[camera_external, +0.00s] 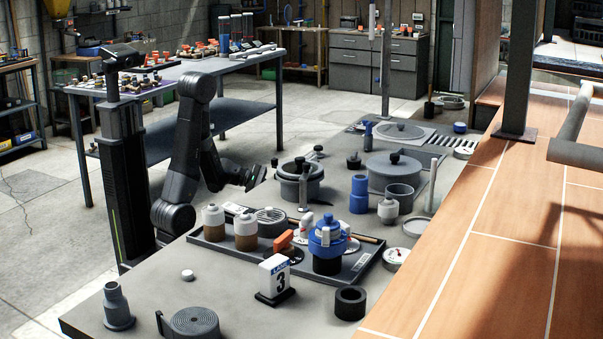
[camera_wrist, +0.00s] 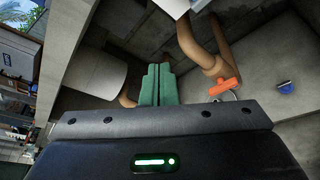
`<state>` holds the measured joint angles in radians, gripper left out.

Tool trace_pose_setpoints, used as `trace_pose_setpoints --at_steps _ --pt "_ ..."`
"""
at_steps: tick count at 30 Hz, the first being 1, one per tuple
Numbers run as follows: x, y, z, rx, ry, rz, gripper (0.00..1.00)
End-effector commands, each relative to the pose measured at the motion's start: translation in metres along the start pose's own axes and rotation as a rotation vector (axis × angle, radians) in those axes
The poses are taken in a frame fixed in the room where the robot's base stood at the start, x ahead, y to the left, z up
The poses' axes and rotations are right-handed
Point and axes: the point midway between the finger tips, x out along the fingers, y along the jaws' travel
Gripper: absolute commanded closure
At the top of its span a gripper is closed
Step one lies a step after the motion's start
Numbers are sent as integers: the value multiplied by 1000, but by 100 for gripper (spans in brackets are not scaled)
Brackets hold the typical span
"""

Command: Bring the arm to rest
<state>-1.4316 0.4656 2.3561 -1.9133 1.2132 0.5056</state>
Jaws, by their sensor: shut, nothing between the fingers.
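My arm (camera_external: 203,140) stands folded at the left of the grey deck in the external view, its upper links raised and its forearm reaching right. My gripper (camera_external: 262,174) is at the end of it, above the deck's far left edge, left of the grey lidded pot (camera_external: 300,180). In the wrist view my gripper (camera_wrist: 157,84) shows as two green fingers side by side, closed together with nothing between them. The fingers are too small to make out clearly in the external view.
A workbench (camera_external: 243,65) is behind my arm. The wrist view shows tan pipes (camera_wrist: 192,42) and an orange handle (camera_wrist: 225,87).

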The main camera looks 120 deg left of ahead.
Motion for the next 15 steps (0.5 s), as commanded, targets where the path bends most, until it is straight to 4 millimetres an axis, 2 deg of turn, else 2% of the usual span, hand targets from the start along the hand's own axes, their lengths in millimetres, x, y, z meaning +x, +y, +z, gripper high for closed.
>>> trace_pose_setpoints --at_steps 6,15 --pt "-13 0 0 0 0 0 100" --pt "-15 0 0 0 -1 0 100"
